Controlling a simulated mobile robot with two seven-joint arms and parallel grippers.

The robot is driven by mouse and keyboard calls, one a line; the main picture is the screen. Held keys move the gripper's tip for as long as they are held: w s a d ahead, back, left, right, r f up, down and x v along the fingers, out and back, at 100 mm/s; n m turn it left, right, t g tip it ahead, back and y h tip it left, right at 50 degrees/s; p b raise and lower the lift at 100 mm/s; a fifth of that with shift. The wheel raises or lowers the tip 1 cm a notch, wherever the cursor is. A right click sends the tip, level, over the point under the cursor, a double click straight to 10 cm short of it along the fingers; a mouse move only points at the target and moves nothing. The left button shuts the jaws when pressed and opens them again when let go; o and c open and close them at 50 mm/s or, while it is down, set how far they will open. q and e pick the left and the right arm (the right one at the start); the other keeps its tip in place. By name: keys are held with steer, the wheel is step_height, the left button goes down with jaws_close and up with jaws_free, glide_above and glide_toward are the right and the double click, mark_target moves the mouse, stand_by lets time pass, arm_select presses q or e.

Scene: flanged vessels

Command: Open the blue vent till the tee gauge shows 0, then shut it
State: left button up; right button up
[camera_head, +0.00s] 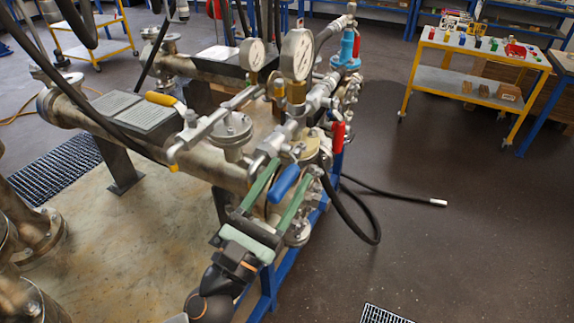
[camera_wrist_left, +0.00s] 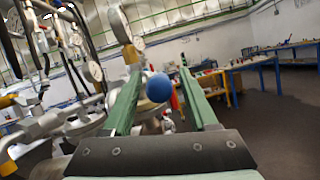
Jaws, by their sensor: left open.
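The blue vent handle (camera_head: 283,184) lies between the two green fingers of my left gripper (camera_head: 294,170) in the head view. The fingers are open, with a gap visible around the handle. In the left wrist view the handle's rounded blue end (camera_wrist_left: 159,87) shows between the spread fingers of the left gripper (camera_wrist_left: 161,72). Two dial gauges stand above the piping, a larger front one (camera_head: 298,54) and a smaller one (camera_head: 252,54). I cannot tell which is the tee gauge, and their needles are too small to read. My right gripper is not in view.
A red handle (camera_head: 338,136) is right of the vent, and a yellow-handled lever (camera_head: 162,99) is left. A black hose (camera_head: 375,230) hangs down and runs across the floor. A yellow cart (camera_head: 470,85) stands back right. The floor at right is open.

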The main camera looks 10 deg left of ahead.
arm_select(q)
steer(key=shift+s, duration=0.1)
steer(key=shift+c, duration=0.3)
jaws_close()
stand_by(1.1)
